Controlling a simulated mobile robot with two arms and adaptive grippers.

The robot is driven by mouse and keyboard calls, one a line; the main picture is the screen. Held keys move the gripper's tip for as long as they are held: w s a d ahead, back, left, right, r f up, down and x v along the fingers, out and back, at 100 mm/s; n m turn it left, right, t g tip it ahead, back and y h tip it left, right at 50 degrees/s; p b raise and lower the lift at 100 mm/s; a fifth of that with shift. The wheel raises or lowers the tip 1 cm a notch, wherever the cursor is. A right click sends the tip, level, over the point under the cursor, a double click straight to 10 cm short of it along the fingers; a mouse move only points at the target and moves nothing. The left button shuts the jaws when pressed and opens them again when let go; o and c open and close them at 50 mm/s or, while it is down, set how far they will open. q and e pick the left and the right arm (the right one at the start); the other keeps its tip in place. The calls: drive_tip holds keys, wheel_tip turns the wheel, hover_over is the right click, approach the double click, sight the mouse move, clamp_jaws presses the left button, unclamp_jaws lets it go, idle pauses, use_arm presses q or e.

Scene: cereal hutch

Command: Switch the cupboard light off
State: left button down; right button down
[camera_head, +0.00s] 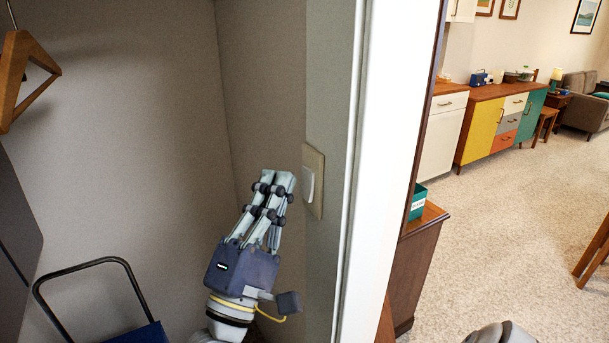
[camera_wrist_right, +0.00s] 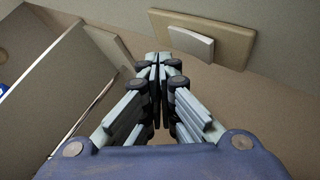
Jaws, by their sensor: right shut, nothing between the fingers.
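The light switch is a white rocker (camera_head: 309,186) on a beige plate (camera_head: 314,165), fixed to the cupboard's inner wall beside the white door frame. My right gripper (camera_head: 278,177) is shut and empty, with its fingertips just left of the rocker in the head view. In the right wrist view the shut fingertips (camera_wrist_right: 159,60) lie just below and left of the rocker (camera_wrist_right: 192,43) and its plate (camera_wrist_right: 225,38). They look close to it but apart. I cannot tell from the rocker's tilt whether it is on or off. My left gripper is not in view.
A wooden hanger (camera_head: 22,75) hangs at the upper left. A black tubular handle with a blue part (camera_head: 140,334) stands at the lower left. The white door frame (camera_head: 385,150) is close to the right of the switch. Open floor (camera_head: 490,220) lies beyond it.

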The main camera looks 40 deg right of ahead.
drive_tip(key=a+b, duration=0.2)
drive_tip(key=a, duration=0.1)
drive_tip(key=w+a+b, duration=0.1)
drive_tip(key=a, duration=0.1)
drive_tip(key=shift+w+f, duration=0.1)
drive_tip(key=shift+f, duration=0.2)
idle(0.4)
